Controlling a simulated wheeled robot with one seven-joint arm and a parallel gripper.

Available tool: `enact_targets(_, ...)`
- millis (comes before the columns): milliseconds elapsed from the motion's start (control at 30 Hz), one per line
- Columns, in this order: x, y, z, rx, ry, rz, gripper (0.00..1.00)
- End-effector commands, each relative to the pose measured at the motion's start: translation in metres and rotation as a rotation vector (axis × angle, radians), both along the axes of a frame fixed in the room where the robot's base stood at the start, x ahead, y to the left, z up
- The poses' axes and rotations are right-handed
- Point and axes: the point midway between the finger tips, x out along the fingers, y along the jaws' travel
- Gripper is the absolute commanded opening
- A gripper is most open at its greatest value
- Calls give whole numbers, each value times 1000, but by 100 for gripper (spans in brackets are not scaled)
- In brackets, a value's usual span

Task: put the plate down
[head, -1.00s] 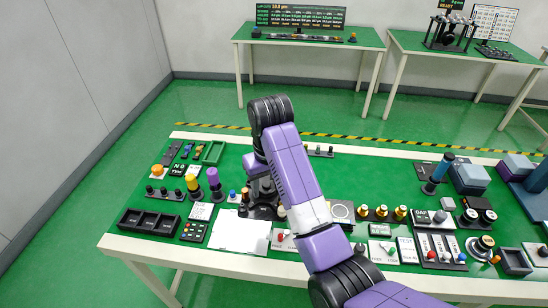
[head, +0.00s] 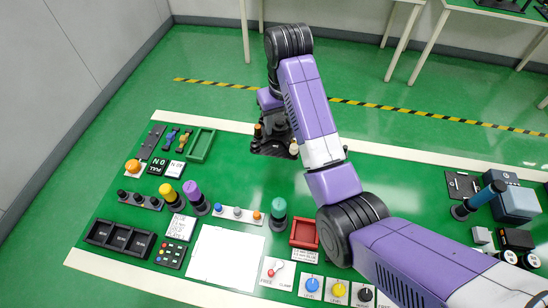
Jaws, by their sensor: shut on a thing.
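My gripper (head: 272,134) hangs over the far middle part of the green worktable, below the purple and black arm. It is shut on a dark flat plate (head: 268,151), seen at its lower end. Small orange and pale knobs show beside the plate; I cannot tell whether they belong to it. The fingertips are hard to make out against the dark plate. I cannot tell the exact gap between the plate and the table.
A red tray (head: 304,233) and a green-topped post (head: 278,214) stand nearer the front. A green tray (head: 201,145) lies to the left, and a white sheet (head: 228,258) at the front. The green surface between gripper and green tray looks clear.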

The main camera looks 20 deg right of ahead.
Motion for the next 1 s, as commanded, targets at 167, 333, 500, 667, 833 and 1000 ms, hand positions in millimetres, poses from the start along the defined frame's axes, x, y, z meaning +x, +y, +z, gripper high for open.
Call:
enact_targets(167,0,0,-28,0,0,0,0)
enact_targets(333,-1,0,-65,0,3,0,0)
enact_targets(500,-1,0,-99,0,5,0,0)
enact_targets(667,-1,0,-133,0,3,0,0)
enact_targets(833,0,0,-152,0,0,0,0)
enact_targets(1000,-1,0,-168,0,2,0,0)
